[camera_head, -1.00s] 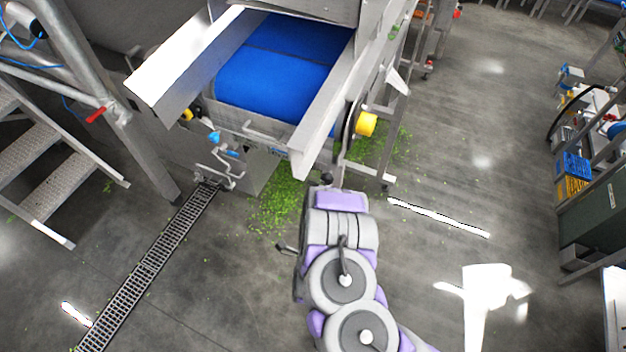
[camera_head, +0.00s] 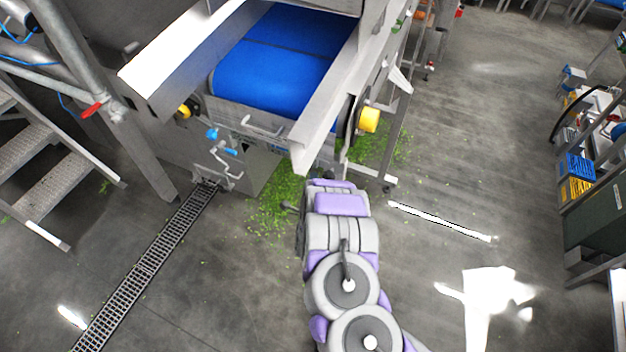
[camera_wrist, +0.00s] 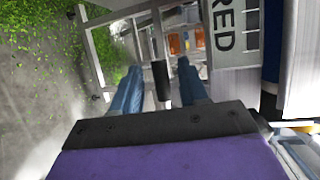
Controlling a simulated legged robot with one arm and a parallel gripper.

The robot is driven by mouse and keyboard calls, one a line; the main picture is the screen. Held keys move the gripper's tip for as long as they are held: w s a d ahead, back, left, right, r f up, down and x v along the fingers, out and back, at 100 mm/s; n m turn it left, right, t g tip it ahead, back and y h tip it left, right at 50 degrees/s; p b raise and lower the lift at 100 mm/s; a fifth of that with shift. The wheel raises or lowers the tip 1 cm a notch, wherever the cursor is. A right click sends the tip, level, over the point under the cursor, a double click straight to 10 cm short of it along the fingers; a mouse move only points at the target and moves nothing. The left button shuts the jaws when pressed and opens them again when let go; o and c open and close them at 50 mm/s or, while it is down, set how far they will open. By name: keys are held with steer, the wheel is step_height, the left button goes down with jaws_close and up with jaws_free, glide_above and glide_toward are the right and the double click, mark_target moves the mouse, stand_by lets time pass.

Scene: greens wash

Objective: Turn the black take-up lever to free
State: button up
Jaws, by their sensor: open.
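The black take-up lever (camera_wrist: 161,80) shows in the wrist view as a dark upright bar on the conveyor frame. It appears between the two blue fingers of my gripper (camera_wrist: 159,68), which are open with a gap on each side of it. How deep the lever sits between the fingertips I cannot tell. A plate with large dark letters reading "RED" (camera_wrist: 236,30) is just right of the fingers. In the head view my arm reaches to the conveyor's front right corner, and its own links hide the fingers.
The blue conveyor belt (camera_head: 275,65) runs between steel side rails, with a yellow cap (camera_head: 369,119) at the right. Green scraps (camera_head: 275,205) lie on the floor below. A drain grate (camera_head: 150,262) and metal steps (camera_head: 40,170) are at the left.

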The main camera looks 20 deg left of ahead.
steer(key=shift+x, duration=1.45)
jaws_close()
steer(key=shift+d+f, duration=0.1)
